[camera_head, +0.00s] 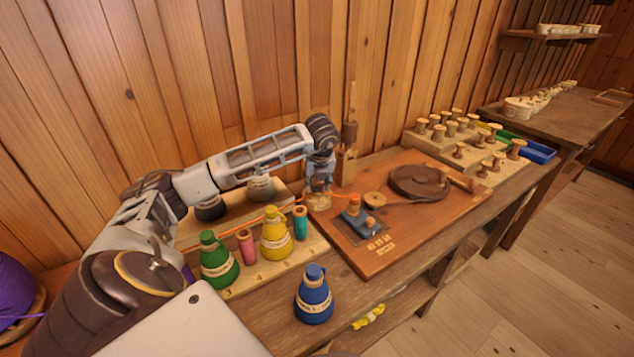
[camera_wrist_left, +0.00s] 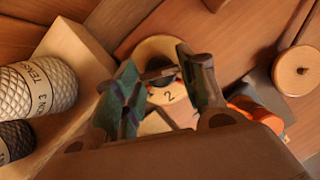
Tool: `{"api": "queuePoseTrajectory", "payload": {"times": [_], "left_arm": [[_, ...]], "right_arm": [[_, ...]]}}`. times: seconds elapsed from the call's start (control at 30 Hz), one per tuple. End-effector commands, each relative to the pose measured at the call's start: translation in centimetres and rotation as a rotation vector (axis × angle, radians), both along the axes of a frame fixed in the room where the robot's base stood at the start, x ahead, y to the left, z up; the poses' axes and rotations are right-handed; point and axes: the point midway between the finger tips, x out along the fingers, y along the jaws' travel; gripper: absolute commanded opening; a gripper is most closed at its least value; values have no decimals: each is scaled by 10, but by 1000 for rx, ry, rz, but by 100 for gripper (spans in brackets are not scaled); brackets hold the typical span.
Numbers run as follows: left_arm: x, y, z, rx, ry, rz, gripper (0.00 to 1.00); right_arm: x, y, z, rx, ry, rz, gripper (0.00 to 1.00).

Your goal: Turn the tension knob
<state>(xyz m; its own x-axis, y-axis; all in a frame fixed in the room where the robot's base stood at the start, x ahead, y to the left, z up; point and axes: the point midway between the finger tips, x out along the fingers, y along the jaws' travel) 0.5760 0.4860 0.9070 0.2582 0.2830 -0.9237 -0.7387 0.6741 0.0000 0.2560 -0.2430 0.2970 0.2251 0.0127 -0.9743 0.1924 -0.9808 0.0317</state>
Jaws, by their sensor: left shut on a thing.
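The tension knob is at the back left corner of the reddish wooden board (camera_head: 400,250) in the head view. Its round pale wooden dial (camera_head: 319,202) shows just under my left gripper (camera_head: 319,188). In the left wrist view the dial (camera_wrist_left: 158,48) lies between and behind the fingers, with a figure 2 on its face. My left gripper (camera_wrist_left: 163,85) is shut on the knob, and a dark bar of it shows between the fingertips. The fingers hide most of the knob. My right gripper is not in view.
A wooden post (camera_head: 348,150) stands close behind my gripper.

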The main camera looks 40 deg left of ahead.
Motion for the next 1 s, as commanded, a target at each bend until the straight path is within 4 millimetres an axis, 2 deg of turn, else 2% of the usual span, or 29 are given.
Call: {"api": "queuePoseTrajectory", "payload": {"times": [0.37, 0.57, 0.9, 0.93, 1.0], "left_arm": [[2, 0, 1, 0, -2, 184, 17], [2, 0, 1, 0, -2, 212, 17], [2, 0, 0, 0, -1, 214, 17], [2, 0, 0, -1, -1, 214, 45], [2, -1, 0, 0, 0, 213, 54]], "right_arm": [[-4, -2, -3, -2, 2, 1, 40], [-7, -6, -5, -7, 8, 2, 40], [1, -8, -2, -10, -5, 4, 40], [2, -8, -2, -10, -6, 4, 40], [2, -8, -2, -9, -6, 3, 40]]}}
